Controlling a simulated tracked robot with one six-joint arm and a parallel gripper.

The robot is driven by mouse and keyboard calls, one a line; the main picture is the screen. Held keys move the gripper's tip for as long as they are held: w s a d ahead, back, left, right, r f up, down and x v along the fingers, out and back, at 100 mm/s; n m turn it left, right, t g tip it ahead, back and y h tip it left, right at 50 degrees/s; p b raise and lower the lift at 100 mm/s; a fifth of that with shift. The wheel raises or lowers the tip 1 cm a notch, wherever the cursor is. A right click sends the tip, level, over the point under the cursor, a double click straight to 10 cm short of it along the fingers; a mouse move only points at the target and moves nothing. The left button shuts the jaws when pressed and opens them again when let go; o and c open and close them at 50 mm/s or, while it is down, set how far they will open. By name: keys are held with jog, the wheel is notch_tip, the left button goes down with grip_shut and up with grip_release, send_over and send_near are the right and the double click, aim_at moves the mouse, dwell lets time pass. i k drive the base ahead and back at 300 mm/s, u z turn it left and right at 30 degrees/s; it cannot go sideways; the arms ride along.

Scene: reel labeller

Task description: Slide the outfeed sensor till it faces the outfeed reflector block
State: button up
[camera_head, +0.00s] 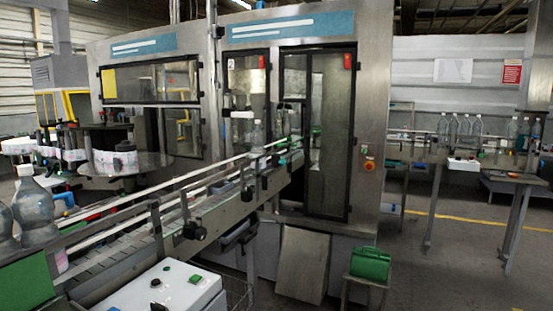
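My gripper is not in view. I cannot pick out the outfeed sensor or the outfeed reflector block with certainty. A conveyor (222,210) with metal guide rails runs from the lower left to the opening of a steel labelling machine (372,60). Dark clamps and knobs (195,231) sit along its near side. Small green and red parts (282,143) show near the machine opening, too small to tell apart. A second conveyor table (500,174) with clear bottles (460,130) stands at the right; a small white box with red marks (463,164) sits at its near edge.
A white control box (160,290) with buttons stands at the bottom front. A green container (370,263) sits on a small stand. A round reel table (125,164) stands behind the conveyor. Floor (450,265) at the right is clear.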

aim_at(275, 157)
jog(key=i, duration=1)
jog(key=z, duration=0.3)
jog(key=k, duration=0.4)
jog(key=z, duration=0.65)
jog(key=k, duration=0.55)
jog(key=z, duration=0.75)
jog(key=k, duration=0.45)
jog(key=z, duration=0.05)
jog(key=i, duration=0.9)
jog(key=u, duration=0.15)
